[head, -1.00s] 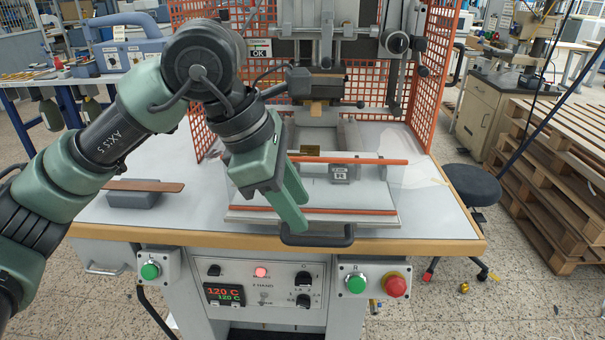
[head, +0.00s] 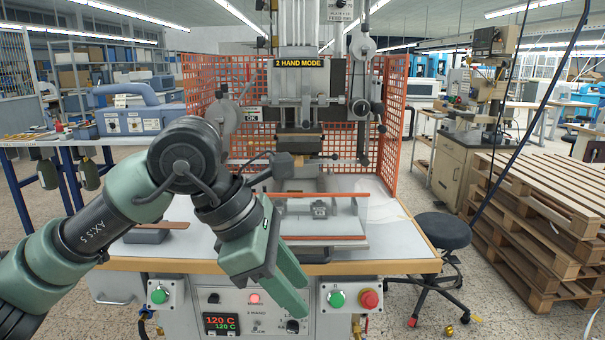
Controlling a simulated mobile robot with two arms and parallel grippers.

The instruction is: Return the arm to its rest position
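My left arm comes in from the left in the head view, bent at a dark joint. Its green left gripper (head: 290,284) hangs fingers down and to the right, in front of the stamping machine's table edge and control panel in the picture. I see nothing held in it, but the angle does not show clearly whether its fingers are apart or together. My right gripper is not in view. The stamping press (head: 297,100) stands behind, with a clear guarded tray (head: 352,225) with orange bars on the white table (head: 388,240).
A grey block with a brown strip (head: 165,225) lies on the table's left. The panel has green buttons (head: 336,298) and a red button (head: 369,298). An orange mesh guard (head: 392,125) flanks the press. A black stool (head: 443,230) and stacked pallets (head: 540,220) stand right.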

